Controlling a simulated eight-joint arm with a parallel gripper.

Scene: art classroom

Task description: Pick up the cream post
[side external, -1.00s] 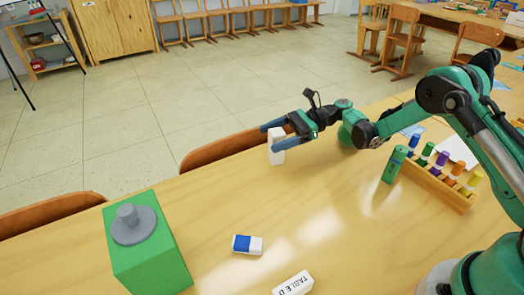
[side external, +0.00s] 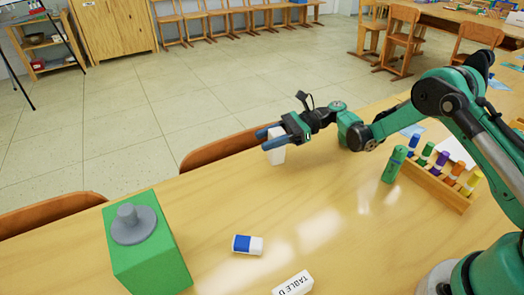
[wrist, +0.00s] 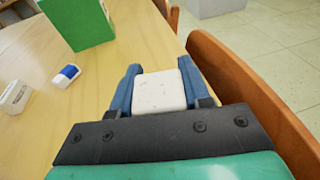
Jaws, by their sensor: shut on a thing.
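The cream post (side external: 277,153) is a pale upright block near the table's far edge in the side view. In the wrist view its top (wrist: 159,90) fills the space between the two blue fingers. My gripper (side external: 274,138) is shut on the post, with one finger on each side of it. In the wrist view the gripper (wrist: 160,85) touches the post on both sides. The post's base looks to be at the tabletop, but I cannot tell whether it touches.
A green box with a grey knob (side external: 150,255) stands at the left. A blue-and-white eraser (side external: 247,245) and a table sign (side external: 293,284) lie in front. A chair back (side external: 215,155) is close behind the post.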

